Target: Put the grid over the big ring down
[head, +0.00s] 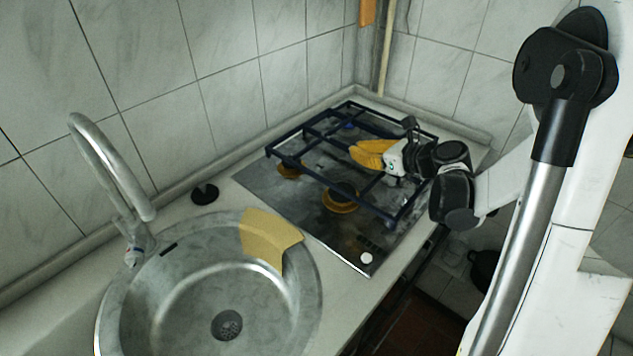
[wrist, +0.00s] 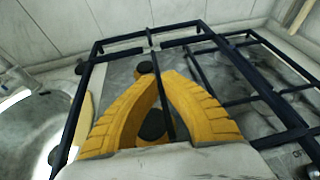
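The grid (head: 330,180), a dark blue frame of bars, is over the metal hob (head: 318,228) in the head view. It appears raised and somewhat tilted, with hob surface showing beneath it. My gripper (head: 362,153) reaches in from the right. In the wrist view its yellow fingers (wrist: 166,78) close together around a middle bar of the grid (wrist: 195,52). The big ring (head: 340,197), a brass-coloured burner, lies under the near part of the grid. A smaller burner (head: 290,168) is farther left. Both burners show partly behind the fingers in the wrist view.
A round steel sink (head: 190,290) with a curved tap (head: 105,165) is left of the hob. A yellow board piece (head: 268,238) lies on its rim. A black stopper (head: 205,193) stands on the counter. Tiled walls close off the back; a white knob (head: 367,258) is at the hob's near corner.

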